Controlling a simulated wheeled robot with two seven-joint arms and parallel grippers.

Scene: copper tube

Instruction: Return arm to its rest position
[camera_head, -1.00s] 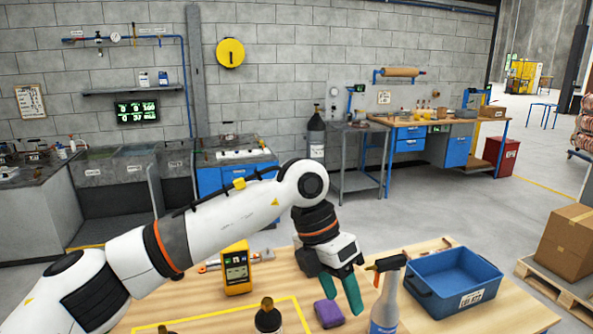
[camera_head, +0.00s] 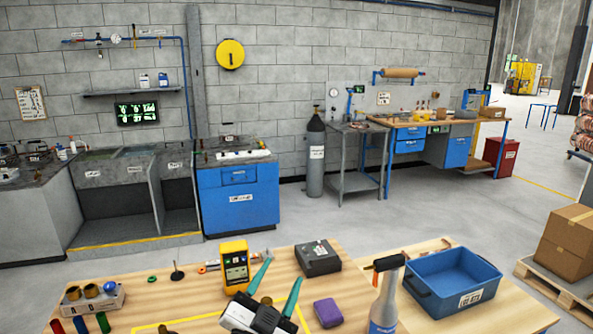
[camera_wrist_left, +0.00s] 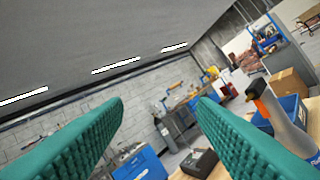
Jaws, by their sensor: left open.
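My left gripper (camera_head: 277,289) shows at the bottom centre of the head view, above the near part of the wooden table. Its two teal fingers are spread apart with nothing between them, pointing up and away. In the left wrist view the ribbed teal fingers (camera_wrist_left: 160,125) are wide apart, and the room and ceiling show between them. Most of the left arm is out of the head view. My right gripper is not in view.
The wooden table (camera_head: 355,278) holds a yellow meter (camera_head: 235,267), a black box (camera_head: 318,258), a purple block (camera_head: 328,313), a spray bottle (camera_head: 384,300) and a blue bin (camera_head: 453,280). A holder with copper-coloured pieces (camera_head: 92,297) is at left.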

